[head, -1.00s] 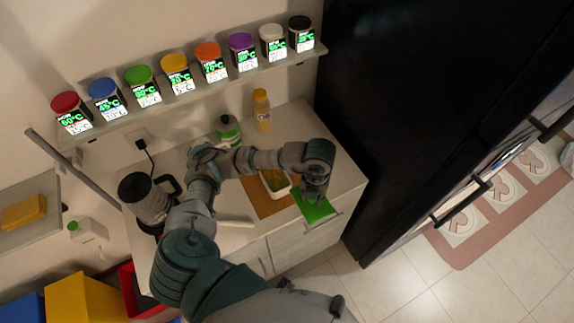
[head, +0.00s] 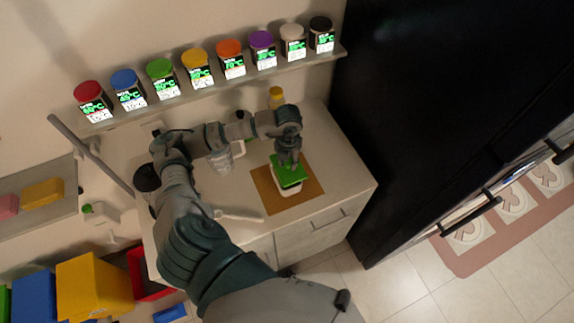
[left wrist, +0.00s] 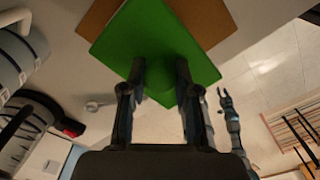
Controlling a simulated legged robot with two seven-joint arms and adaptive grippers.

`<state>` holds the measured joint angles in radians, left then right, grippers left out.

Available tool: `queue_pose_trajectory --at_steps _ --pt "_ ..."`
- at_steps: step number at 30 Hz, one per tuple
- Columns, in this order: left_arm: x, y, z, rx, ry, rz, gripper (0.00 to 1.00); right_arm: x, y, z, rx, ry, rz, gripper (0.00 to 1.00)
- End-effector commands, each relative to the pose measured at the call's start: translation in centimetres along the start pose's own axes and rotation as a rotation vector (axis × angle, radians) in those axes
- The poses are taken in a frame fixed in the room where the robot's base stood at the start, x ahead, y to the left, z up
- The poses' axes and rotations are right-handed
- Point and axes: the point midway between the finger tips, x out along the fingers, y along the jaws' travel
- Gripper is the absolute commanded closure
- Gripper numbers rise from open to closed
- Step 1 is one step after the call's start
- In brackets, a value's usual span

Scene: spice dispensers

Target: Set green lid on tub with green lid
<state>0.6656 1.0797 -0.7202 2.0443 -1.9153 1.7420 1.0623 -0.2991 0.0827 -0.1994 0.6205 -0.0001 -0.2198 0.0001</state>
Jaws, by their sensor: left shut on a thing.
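My left gripper (head: 289,160) is shut on the green lid (head: 290,173), a flat square green plate. It holds the lid over the white tub (head: 288,194), which stands on a brown board on the counter. The lid covers most of the tub's top from the head camera; whether they touch I cannot tell. In the left wrist view the lid (left wrist: 150,40) fills the top middle, between and beyond the fingers (left wrist: 160,75), and hides the tub. My right gripper (left wrist: 226,97) shows small at the right of that view, fingers apart and empty.
The brown board (head: 270,195) lies near the counter's front edge. A clear jug (head: 222,160) and a bottle with a yellow top (head: 276,97) stand behind. A white handle-like object (head: 235,215) lies to the left. The black fridge (head: 430,90) rises at the right.

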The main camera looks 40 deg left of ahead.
Motion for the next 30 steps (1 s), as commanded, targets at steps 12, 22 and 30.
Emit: queue_pose_trajectory --at_steps 12,22,30 --pt "3.6 0.5 0.2 -0.001 0.001 0.0 1.0 -0.9 0.3 -0.1 0.0 0.001 0.004 0.6" --pt "4.3 0.3 0.1 -0.001 0.0 0.001 1.0 -0.1 -1.0 -0.2 0.003 0.002 -0.011 0.6" --pt "4.6 0.4 0.2 -0.001 0.001 0.0 0.44 0.1 -0.5 0.0 0.0 0.0 -0.006 0.6"
